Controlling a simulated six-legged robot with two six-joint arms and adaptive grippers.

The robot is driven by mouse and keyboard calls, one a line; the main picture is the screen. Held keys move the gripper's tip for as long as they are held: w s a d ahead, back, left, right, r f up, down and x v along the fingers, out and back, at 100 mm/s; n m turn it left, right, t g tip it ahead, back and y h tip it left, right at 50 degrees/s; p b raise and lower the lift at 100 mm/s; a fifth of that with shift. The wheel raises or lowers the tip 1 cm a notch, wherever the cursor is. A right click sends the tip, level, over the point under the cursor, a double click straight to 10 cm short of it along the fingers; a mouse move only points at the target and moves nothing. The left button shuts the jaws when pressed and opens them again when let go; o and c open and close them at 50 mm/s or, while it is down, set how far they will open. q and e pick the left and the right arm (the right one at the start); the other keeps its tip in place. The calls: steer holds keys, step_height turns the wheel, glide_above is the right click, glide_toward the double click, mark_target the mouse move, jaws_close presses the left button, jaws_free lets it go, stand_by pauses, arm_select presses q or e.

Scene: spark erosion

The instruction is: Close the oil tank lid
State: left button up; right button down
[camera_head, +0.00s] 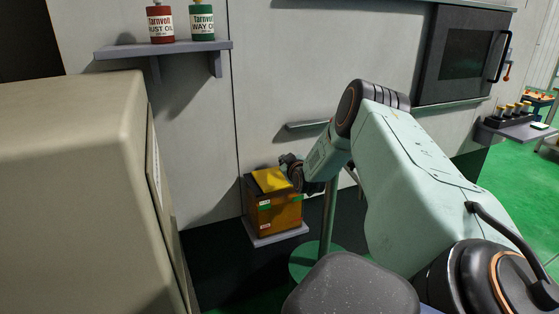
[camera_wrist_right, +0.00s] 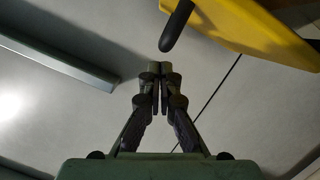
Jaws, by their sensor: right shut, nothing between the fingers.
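The oil tank (camera_head: 278,217) is a brownish-orange box low against the wall in the head view. Its yellow lid (camera_head: 270,180) is on top; how far it stands open I cannot tell. In the right wrist view the yellow lid (camera_wrist_right: 245,28) fills the upper right, with a dark rounded bar (camera_wrist_right: 176,27) in front of its near edge. My right gripper (camera_head: 291,163) is at the tank's upper right, beside the lid. In the wrist view its fingertips (camera_wrist_right: 165,71) are together and empty, apart from the bar. My left gripper is not in view.
The tank stands on a grey base plate (camera_head: 276,238). A pale green post (camera_head: 328,215) is to its right. A beige cabinet (camera_head: 75,190) fills the left. A shelf (camera_head: 165,48) with red and green oil bottles is above. A grey rail (camera_head: 307,125) is on the wall.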

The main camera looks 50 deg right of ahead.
steer(key=shift+s+d+f, duration=0.2)
steer(key=shift+d+f, duration=0.15)
steer(key=shift+f, duration=0.2)
stand_by(0.4)
steer(key=shift+w+r+p, duration=0.15)
steer(key=shift+r+p, duration=0.15)
steer(key=shift+r, duration=0.2)
steer(key=s+a+r+p, duration=0.5)
steer(key=s+p, duration=0.2)
steer(key=s, duration=0.1)
steer(key=shift+a+r+p, duration=0.25)
steer(key=shift+a+p, duration=0.1)
